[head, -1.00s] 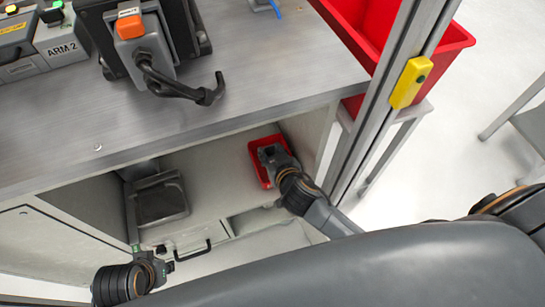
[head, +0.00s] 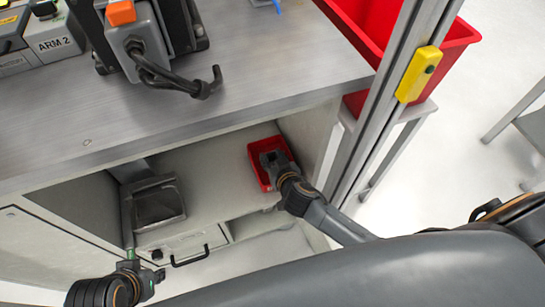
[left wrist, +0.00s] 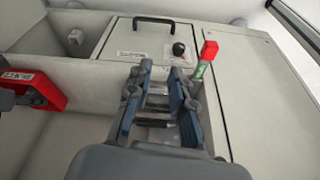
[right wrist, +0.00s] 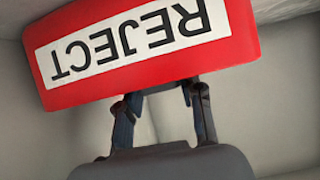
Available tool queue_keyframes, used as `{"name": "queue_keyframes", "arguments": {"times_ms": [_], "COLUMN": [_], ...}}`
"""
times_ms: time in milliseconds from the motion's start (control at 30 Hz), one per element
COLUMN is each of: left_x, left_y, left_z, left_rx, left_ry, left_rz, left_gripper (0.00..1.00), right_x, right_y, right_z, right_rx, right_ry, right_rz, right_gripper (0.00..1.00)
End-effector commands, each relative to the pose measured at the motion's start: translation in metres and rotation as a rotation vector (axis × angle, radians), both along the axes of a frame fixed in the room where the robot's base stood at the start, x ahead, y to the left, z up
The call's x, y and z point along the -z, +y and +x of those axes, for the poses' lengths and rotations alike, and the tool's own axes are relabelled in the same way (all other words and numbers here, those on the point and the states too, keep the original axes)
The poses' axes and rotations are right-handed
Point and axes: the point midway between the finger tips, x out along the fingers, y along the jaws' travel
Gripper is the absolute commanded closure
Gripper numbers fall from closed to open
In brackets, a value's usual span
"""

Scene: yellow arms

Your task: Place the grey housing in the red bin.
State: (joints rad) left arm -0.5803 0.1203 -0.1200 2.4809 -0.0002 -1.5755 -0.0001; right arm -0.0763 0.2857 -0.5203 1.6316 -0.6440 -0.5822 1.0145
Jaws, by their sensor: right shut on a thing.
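The small red bin (head: 263,182) stands on the lower shelf under the bench. Its wall with the REJECT label fills the top of the right wrist view (right wrist: 100,88), upside down. My right gripper (head: 277,164) reaches over its rim, and the red wall hides the fingertips. It is shut on a grey thing (head: 267,158), seemingly the grey housing, mostly hidden by fingers and bin wall. My left gripper (head: 148,273) hangs before the shelf's left part. In the left wrist view its fingers (left wrist: 161,70) are apart, with nothing clearly held.
A dark grey open box (head: 158,203) lies on the shelf at left. Below it is a drawer with a black handle (head: 190,258). The bench edge (head: 200,139) overhangs the shelf. A metal post (head: 365,120) and a large red crate (head: 452,40) stand to the right.

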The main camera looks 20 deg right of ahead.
Motion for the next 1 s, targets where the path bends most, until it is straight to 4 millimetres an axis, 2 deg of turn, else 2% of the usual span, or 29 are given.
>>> {"name": "queue_keyframes", "arguments": {"times_ms": [33,67,133,167,533,667,867,900,1000], "left_x": [0.001,0.0,0.0,0.0,-0.002,-0.007,-0.018,-0.017,0.006], "left_y": [0.0,0.0,0.0,0.0,0.0,0.0,0.0,0.0,-0.001], "left_z": [0.001,0.002,0.002,0.002,0.0,-0.001,-0.001,0.001,0.006], "left_rx": [0.0,0.0,0.0,0.0,0.0,0.0,0.0,0.0,0.0], "left_ry": [-0.005,-0.008,-0.009,-0.009,0.001,0.006,0.004,0.002,0.019], "left_rz": [-0.001,-0.001,-0.001,-0.001,0.0,0.0,0.0,-0.001,0.0], "left_gripper": [0.78,0.78,0.78,0.78,0.78,0.78,0.78,0.78,0.78], "right_x": [0.002,0.001,0.001,0.001,-0.003,-0.011,-0.033,-0.036,-0.045], "right_y": [0.0,0.0,0.0,0.0,0.0,0.0,-0.001,-0.001,-0.002], "right_z": [0.0,0.0,0.0,0.0,-0.001,-0.018,-0.056,-0.064,-0.08], "right_rx": [0.0,0.0,0.0,0.0,0.0,0.0,0.001,0.0,0.001], "right_ry": [0.0,0.0,0.001,0.001,0.001,0.002,0.004,0.004,0.002], "right_rz": [0.001,0.0,0.0,0.0,0.0,0.001,0.002,0.002,0.002], "right_gripper": [0.9,0.57,0.43,0.41,0.41,0.41,0.41,0.41,0.41]}}
